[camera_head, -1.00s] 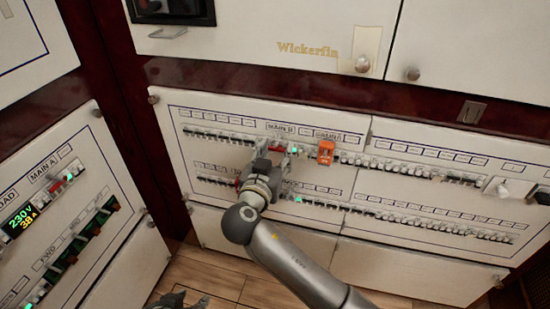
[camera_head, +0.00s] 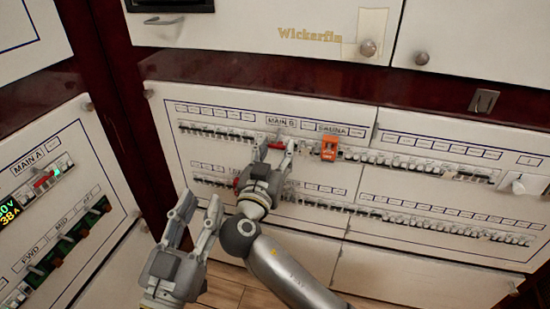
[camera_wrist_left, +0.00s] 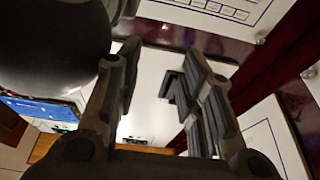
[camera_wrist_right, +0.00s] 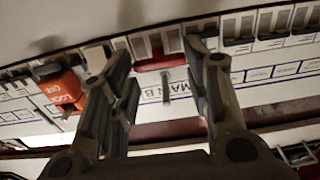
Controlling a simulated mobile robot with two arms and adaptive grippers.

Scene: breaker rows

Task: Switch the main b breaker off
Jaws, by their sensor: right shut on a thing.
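The main B breaker, with a red handle (camera_head: 277,145), sits below the MAIN B label (camera_head: 282,122) in the upper row of the middle panel. My right gripper (camera_head: 276,153) is at this breaker and shut on its red handle. In the right wrist view the red handle (camera_wrist_right: 158,62) lies between the two fingers (camera_wrist_right: 160,75), above the upside-down MAIN B label (camera_wrist_right: 172,90). My left gripper (camera_head: 198,205) is open and empty, in front of the panel's lower left. In the left wrist view its fingers (camera_wrist_left: 165,80) are wide apart with nothing between.
An orange lockout (camera_head: 329,148) sits right of main B under the SAUNA label; it also shows in the right wrist view (camera_wrist_right: 62,90). Rows of small breakers (camera_head: 410,163) run along both panels. The left panel holds MAIN A's red handle (camera_head: 44,180).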

